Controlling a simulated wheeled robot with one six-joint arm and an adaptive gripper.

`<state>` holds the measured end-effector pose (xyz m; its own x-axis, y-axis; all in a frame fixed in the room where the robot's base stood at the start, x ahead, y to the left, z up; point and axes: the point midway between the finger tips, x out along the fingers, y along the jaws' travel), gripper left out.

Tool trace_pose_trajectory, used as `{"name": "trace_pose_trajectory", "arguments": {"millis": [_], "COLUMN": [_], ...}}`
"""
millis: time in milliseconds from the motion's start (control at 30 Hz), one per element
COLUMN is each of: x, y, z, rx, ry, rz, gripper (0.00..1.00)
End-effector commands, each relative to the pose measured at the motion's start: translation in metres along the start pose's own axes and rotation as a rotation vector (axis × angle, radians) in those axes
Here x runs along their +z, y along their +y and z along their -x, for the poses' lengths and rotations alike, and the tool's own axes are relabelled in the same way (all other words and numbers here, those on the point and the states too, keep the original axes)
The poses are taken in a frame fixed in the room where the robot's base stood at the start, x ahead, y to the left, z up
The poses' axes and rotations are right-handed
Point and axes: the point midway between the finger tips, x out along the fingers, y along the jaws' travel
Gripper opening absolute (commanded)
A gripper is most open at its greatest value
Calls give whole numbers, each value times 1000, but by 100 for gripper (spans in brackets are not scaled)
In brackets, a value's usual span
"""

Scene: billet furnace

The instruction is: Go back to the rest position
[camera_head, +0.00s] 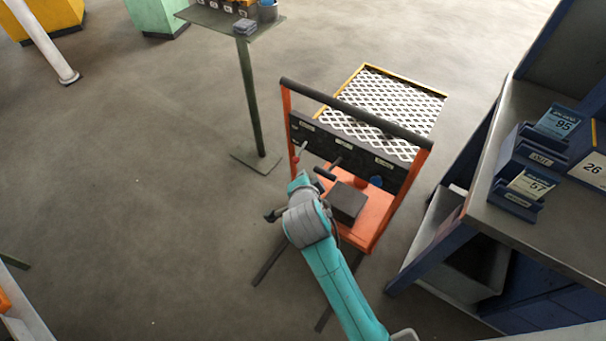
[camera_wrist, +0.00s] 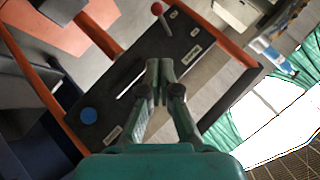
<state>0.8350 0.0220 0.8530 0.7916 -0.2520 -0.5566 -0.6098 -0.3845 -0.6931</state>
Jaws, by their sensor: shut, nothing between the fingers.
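My gripper (camera_wrist: 159,64) shows in the wrist view with its two fingers together and nothing between them. Behind the fingers is a dark control panel (camera_wrist: 110,92) with white labels, a blue round part (camera_wrist: 88,115) and a red-knobbed lever (camera_wrist: 157,9). In the head view my teal arm reaches up to the orange stand (camera_head: 393,207) that carries this panel (camera_head: 345,140). My wrist is in front of the stand's left side. The fingertips are hard to make out there, and I cannot tell whether they touch the panel.
A blue shelf unit (camera_head: 487,180) with numbered bins stands to the right. A green post table (camera_head: 246,90) is behind on the left. A yellow-edged white grating (camera_head: 385,100) lies beyond the stand. The floor on the left (camera_head: 120,180) is clear.

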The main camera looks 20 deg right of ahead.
Motion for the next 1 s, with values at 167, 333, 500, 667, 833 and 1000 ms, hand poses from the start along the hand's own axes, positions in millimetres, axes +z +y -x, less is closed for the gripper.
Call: {"name": "trace_pose_trajectory", "arguments": {"millis": [167, 333, 500, 667, 833, 1000], "x": [0, 0, 3, 11, 20, 26], "y": [0, 0, 14, 54, 100, 140], "z": [0, 0, 2, 14, 39, 70], "rx": [0, 0, -9, -47, -109, -173], "ry": [0, 0, -9, -38, -67, -83], "rz": [0, 0, 41, 167, 325, 469], "gripper": [0, 0, 0, 0, 0, 0]}}
